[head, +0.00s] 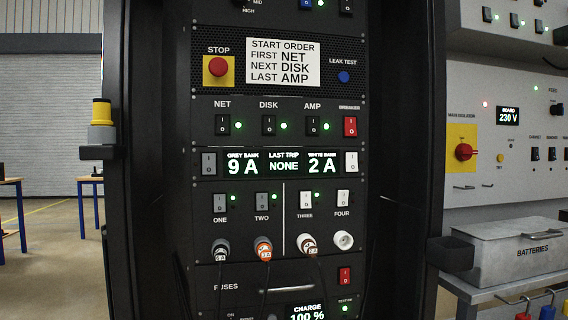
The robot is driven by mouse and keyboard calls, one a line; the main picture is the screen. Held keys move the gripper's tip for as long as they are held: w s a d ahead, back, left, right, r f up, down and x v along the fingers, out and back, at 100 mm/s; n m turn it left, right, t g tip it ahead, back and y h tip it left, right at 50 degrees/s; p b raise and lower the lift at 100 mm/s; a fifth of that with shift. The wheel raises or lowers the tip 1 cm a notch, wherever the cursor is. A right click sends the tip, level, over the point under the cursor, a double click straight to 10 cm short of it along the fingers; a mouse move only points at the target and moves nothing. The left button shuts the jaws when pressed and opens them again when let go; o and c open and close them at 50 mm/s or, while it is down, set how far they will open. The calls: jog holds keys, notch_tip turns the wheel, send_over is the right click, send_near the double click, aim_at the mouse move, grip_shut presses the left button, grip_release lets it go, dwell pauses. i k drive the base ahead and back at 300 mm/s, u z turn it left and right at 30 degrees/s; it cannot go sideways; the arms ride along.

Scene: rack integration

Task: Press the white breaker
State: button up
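A grey rocker (209,163) sits at the left end, beside "GREY BANK 9 A"; "LAST TRIP NONE" is between. A red rocker (350,126) labelled BREAKER is just above the white one. Two more white rockers, THREE (305,200) and FOUR (343,198), are below. Which way the white rocker is tipped is too small to tell. My gripper is not in view.
The dark rack cabinet has side posts (420,120) standing forward on both sides. Plugs with cables (264,249) hang below the rockers. A red stop button (218,67) is upper left. A grey batteries box (515,250) stands at right. The space before the panel looks clear.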

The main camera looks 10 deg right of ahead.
aim_at(351, 157)
jog(key=k, duration=0.9)
jog(key=z, duration=0.7)
jog(key=i, duration=1.6)
jog(key=u, duration=0.85)
jog(key=i, duration=0.45)
jog(key=u, duration=0.3)
jog(key=k, duration=0.6)
jog(key=z, duration=0.1)
